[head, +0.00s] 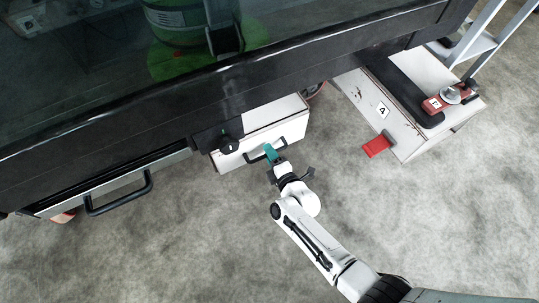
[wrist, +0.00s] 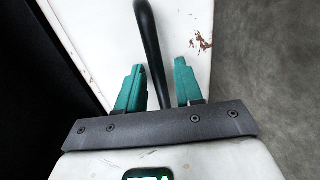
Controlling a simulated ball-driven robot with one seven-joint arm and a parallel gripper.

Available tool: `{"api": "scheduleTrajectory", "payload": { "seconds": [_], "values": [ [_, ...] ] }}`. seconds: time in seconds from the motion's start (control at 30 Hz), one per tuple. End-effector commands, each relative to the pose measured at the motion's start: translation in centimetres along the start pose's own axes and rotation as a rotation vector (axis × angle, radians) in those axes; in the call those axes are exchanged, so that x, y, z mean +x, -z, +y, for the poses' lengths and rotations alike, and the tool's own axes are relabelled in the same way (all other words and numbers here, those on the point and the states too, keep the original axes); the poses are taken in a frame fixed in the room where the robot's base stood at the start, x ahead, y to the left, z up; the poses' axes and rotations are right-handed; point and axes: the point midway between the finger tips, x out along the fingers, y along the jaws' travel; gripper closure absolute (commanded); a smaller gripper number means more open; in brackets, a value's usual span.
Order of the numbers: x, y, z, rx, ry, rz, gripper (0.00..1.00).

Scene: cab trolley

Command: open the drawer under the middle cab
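The white drawer unit (head: 290,133) under the dark countertop is in the middle of the head view, with a black bar handle (head: 256,158) on its front. In the wrist view the handle (wrist: 149,40) runs between the two fingers of my gripper (wrist: 160,85). The fingers are apart; the handle is close to the left finger, and a gap shows before the right one. The white front (wrist: 185,25) lies behind.
A second drawer with a black handle (head: 120,195) is at the left. A white cabinet (head: 365,95) with a red tab (head: 377,145) stands at the right. The grey floor in front is clear.

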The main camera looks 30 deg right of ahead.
Motion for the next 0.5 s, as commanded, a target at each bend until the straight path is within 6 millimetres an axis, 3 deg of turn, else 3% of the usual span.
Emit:
{"api": "scheduleTrajectory", "payload": {
  "seconds": [0.37,0.5],
  "values": [
    [0.66,-0.04,0.03,0.001,0.001,-0.001,0.64],
    [0.65,-0.03,0.03,0.001,0.000,-0.001,0.76]
  ]
}}
